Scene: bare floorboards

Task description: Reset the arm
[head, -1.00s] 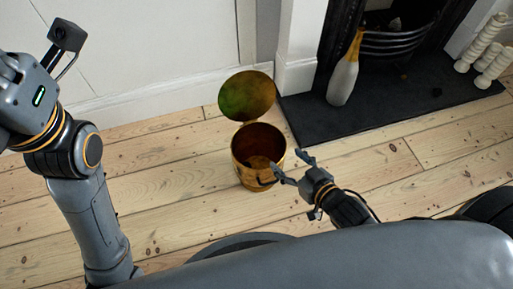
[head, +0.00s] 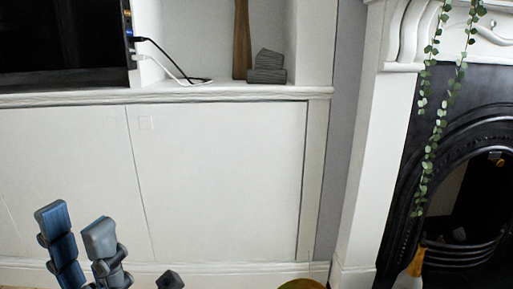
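My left gripper (head: 75,224) rises into the bottom left of the head view, in front of the white cabinet doors. Its two fingers point up and stand apart, with nothing between them. The rest of the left arm is mostly below the picture. My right gripper and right arm are out of view. Only the top edge of the gold bin lid (head: 302,285) shows at the bottom edge; the bin body is hidden below the frame.
White cabinet doors (head: 215,185) fill the middle under a shelf edge (head: 190,94). A dark screen (head: 60,35) and grey block ornament (head: 267,68) are above. A black fireplace (head: 480,180) with a hanging plant (head: 430,140) stands right. A bottle (head: 411,270) shows low right.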

